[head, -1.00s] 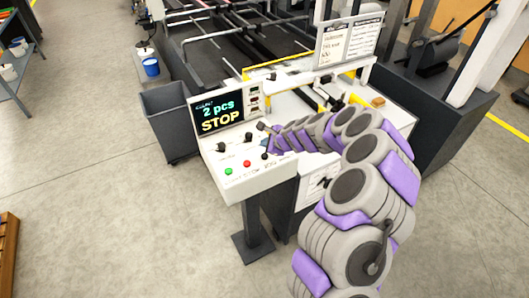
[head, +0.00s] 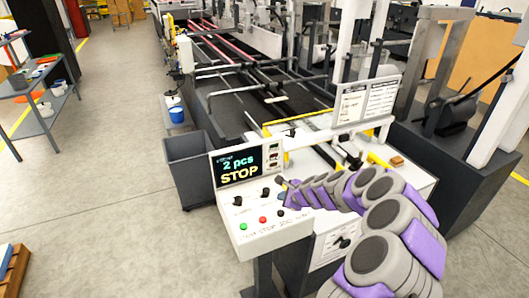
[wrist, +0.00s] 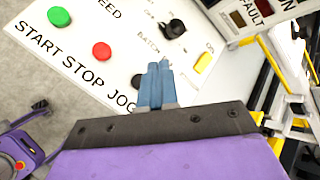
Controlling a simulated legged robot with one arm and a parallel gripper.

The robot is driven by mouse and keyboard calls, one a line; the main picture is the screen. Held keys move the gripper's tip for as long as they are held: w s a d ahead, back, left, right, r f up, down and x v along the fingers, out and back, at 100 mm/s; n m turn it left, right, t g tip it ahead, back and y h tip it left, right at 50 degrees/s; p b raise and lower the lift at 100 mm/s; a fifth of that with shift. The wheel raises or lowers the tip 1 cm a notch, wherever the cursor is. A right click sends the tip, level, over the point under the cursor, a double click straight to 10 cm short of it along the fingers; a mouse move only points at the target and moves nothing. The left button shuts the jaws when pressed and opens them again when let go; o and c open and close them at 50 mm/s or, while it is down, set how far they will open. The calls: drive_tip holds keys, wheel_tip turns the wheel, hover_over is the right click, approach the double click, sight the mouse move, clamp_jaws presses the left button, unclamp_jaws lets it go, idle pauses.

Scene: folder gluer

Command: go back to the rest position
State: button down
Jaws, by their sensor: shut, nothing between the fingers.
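My gripper (wrist: 155,85) is shut and empty in the wrist view, its blue-grey fingers together above the white control panel. In the head view my gripper (head: 282,184) is small, at the end of my purple and grey arm, over the right part of the panel (head: 262,236). The panel carries a green button (wrist: 59,17), a red button (wrist: 102,51), black knobs (wrist: 174,28) and a yellow switch (wrist: 203,62). I cannot tell whether the fingertips touch the panel. The display (head: 238,164) reads "2 pcs STOP".
A dark bin (head: 190,165) stands left of the panel. The folder gluer's belts and rails (head: 245,75) stretch behind it. A dark machine block (head: 455,165) stands at the right.

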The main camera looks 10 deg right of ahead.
drive_tip(key=s+a+r+n+g+y+b, duration=0.1)
drive_tip(key=s+a+r+n+g, duration=0.1)
drive_tip(key=s+a+r+n, duration=0.6)
drive_tip(key=s+a+r+n+g+y+b, duration=0.15)
drive_tip(key=s+a+r+n, duration=0.3)
drive_tip(key=s, duration=0.55)
drive_tip(key=s+d+n+g+h+b, duration=0.1)
drive_tip(key=s+d, duration=0.3)
drive_tip(key=s, duration=0.7)
drive_tip(key=s+d+f+n+g+h+b, duration=0.1)
drive_tip(key=s+d+n+g+h, duration=0.2)
drive_tip(key=s, duration=0.8)
drive_tip(key=s+d+n+g+h+b, duration=0.1)
drive_tip(key=s+d+n+g+h, duration=0.1)
drive_tip(key=s, duration=0.9)
drive_tip(key=d+n+h, duration=0.1)
drive_tip(key=d+n, duration=0.1)
drive_tip(key=d, duration=0.1)
drive_tip(key=shift+s+f, duration=0.3)
drive_tip(key=shift+f, duration=0.05)
drive_tip(key=shift+n, duration=0.25)
